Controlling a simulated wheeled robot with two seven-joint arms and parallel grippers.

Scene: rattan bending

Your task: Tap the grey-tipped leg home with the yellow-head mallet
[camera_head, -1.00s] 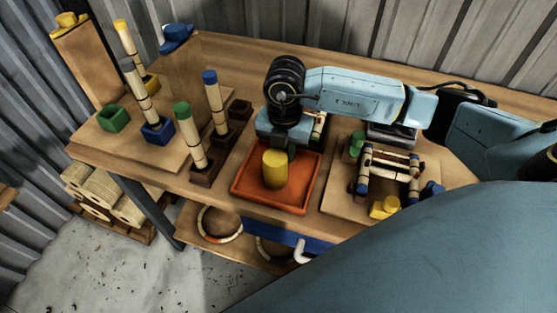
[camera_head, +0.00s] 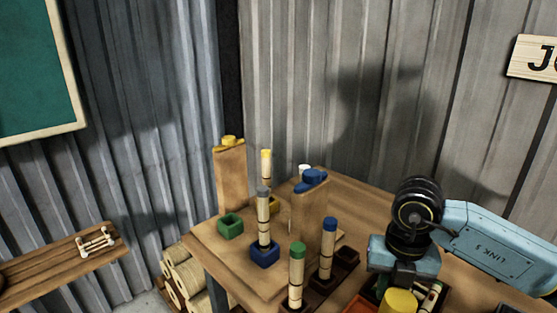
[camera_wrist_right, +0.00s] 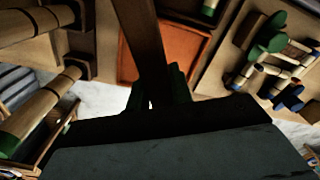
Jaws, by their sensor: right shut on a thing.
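The grey-tipped leg (camera_head: 263,205) is a jointed cane post in the head view. It stands upright in a blue socket block (camera_head: 265,252) at the left of the bench. The yellow mallet head (camera_head: 399,301) is cut by the bottom edge of the head view, just under my right gripper (camera_head: 404,278). In the right wrist view a dark brown handle (camera_wrist_right: 145,45) runs up from between the jaws of my right gripper (camera_wrist_right: 158,98), which is shut on it. My right gripper is well to the right of the grey-tipped leg. My left gripper is out of view.
A green-topped leg (camera_head: 297,275) and a blue-topped leg (camera_head: 328,250) stand between the grey-tipped leg and my right gripper. Tall wooden blocks stand behind, one with a blue top (camera_head: 311,181). An empty green socket (camera_head: 231,226) sits to the left. An orange tray (camera_wrist_right: 185,50) lies below.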

